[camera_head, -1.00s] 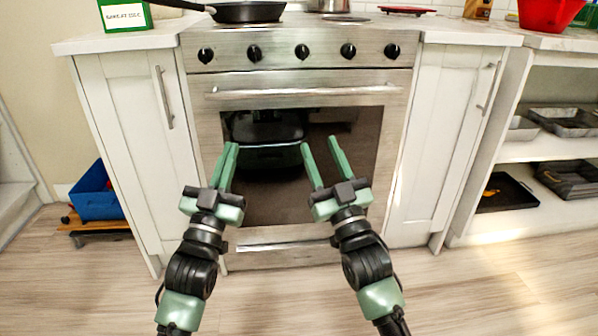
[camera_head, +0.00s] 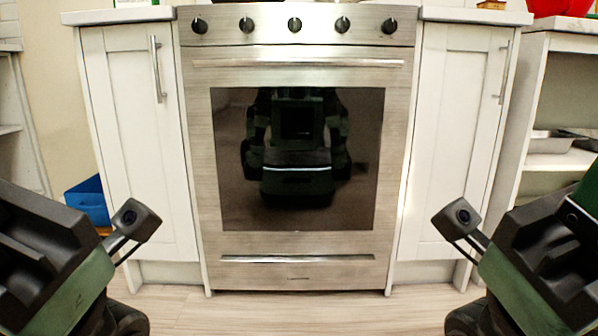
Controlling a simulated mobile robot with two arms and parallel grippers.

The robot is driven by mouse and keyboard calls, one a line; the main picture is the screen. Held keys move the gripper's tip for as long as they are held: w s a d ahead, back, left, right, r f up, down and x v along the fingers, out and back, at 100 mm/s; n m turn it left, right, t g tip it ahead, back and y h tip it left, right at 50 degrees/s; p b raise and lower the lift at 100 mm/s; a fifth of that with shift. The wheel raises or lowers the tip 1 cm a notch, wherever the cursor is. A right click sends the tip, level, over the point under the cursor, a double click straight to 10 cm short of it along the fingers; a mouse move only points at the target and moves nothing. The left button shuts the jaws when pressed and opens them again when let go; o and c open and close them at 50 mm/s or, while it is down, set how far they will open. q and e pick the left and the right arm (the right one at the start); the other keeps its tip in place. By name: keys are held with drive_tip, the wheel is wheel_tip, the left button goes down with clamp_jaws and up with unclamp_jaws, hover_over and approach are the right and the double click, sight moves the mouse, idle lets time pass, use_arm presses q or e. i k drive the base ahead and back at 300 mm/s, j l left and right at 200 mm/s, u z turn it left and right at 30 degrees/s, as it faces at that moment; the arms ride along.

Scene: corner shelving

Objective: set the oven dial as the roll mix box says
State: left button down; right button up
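The steel oven (camera_head: 200,150) stands straight ahead, its door shut. A row of several black dials (camera_head: 294,24) runs along its front panel near the top of the head view; their settings are too small to read, and I cannot tell which is the oven dial. Only the green bottom edge of a box (camera_head: 135,3) shows on the left counter; its text is out of view. My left gripper (camera_head: 50,255) and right gripper (camera_head: 545,255) show only as dark and green bodies at the lower corners, well away from the dials. Their fingers are not visible.
White cabinets flank the oven at left (camera_head: 135,150) and right (camera_head: 455,150), with counters above. A blue bin (camera_head: 88,200) is at the left, and open shelves with a metal pan (camera_head: 550,143) are at the right. The floor before the oven is clear.

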sight(390, 26)
drive_tip(key=i, duration=1)
